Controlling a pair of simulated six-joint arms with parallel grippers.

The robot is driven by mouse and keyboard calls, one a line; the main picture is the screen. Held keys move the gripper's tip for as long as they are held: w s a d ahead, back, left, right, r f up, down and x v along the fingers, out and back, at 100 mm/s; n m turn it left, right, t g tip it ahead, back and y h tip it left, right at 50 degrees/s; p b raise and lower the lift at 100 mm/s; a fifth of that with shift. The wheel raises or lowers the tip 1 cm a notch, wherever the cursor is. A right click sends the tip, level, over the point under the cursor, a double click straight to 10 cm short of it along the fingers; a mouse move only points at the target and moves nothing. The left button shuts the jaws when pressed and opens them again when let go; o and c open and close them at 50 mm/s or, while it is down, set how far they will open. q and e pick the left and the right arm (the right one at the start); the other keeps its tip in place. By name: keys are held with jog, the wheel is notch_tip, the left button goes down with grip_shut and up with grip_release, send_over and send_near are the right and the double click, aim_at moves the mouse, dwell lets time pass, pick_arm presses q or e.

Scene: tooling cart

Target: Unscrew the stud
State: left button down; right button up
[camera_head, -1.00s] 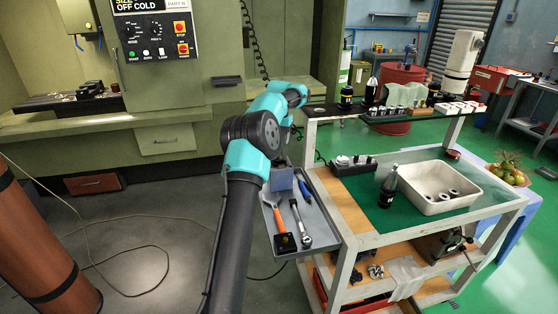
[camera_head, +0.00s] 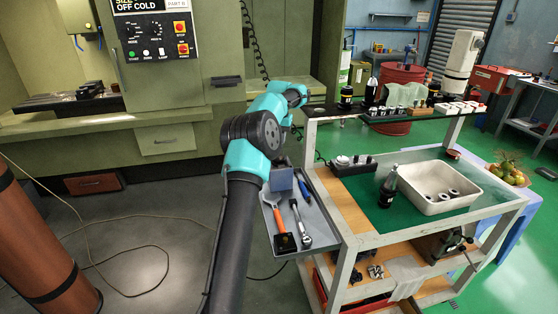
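One teal and dark grey arm of mine reaches up from the bottom edge, left of the cart. Its far end bends down behind its own links, so no gripper fingers show. My other arm is out of the picture. I cannot pick out the stud for sure. A black block (camera_head: 352,168) with several small metal parts stands at the left of the cart's green top (camera_head: 350,203). A white tray (camera_head: 433,207) holds a few metal rings.
A grey side tray (camera_head: 322,229) holds an orange-handled tool (camera_head: 272,206), a ratchet (camera_head: 300,224) and a blue-handled tool (camera_head: 305,188). A blue-grey block (camera_head: 281,179) stands behind them. The raised rear shelf (camera_head: 330,111) holds bottles and small parts. The green top's front middle is clear.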

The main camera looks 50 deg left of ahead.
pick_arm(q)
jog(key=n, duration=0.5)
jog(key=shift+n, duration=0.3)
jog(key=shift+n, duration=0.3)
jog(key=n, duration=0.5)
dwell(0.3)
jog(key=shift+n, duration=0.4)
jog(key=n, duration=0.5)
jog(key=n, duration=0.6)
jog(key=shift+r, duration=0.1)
